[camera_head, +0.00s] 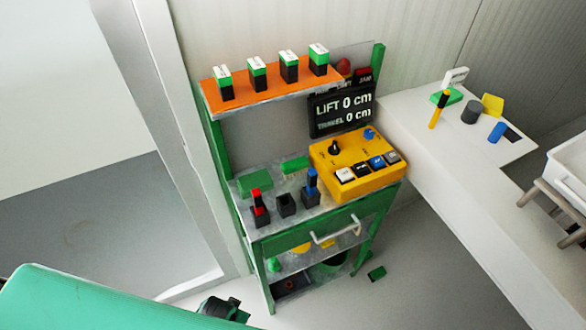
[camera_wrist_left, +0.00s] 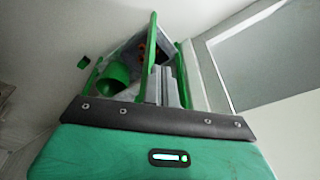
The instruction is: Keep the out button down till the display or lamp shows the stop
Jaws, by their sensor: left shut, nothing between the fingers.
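A yellow control box (camera_head: 330,163) sits on the right end of the green cart's worktop. Its front has a row of buttons: a white one (camera_head: 345,174), a dark one, a blue one (camera_head: 377,163) and another dark one. Their labels are too small to read. A black knob and a blue knob stand behind them. The black display (camera_head: 341,108) above reads "LIFT 0 cm", with a second line at 0 cm. A red dome lamp (camera_head: 343,67) is behind it. My left gripper (camera_head: 222,308) appears as a dark shape low in front, shut, empty and away from the box. My right gripper is out of view.
The green cart (camera_head: 318,232) has a drawer handle. An orange shelf (camera_head: 270,90) bears several green-black blocks. Red and blue-handled pieces stand in black holders on the worktop. A white bench (camera_head: 450,170) is at the right. Grey floor (camera_head: 130,220) is clear at left.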

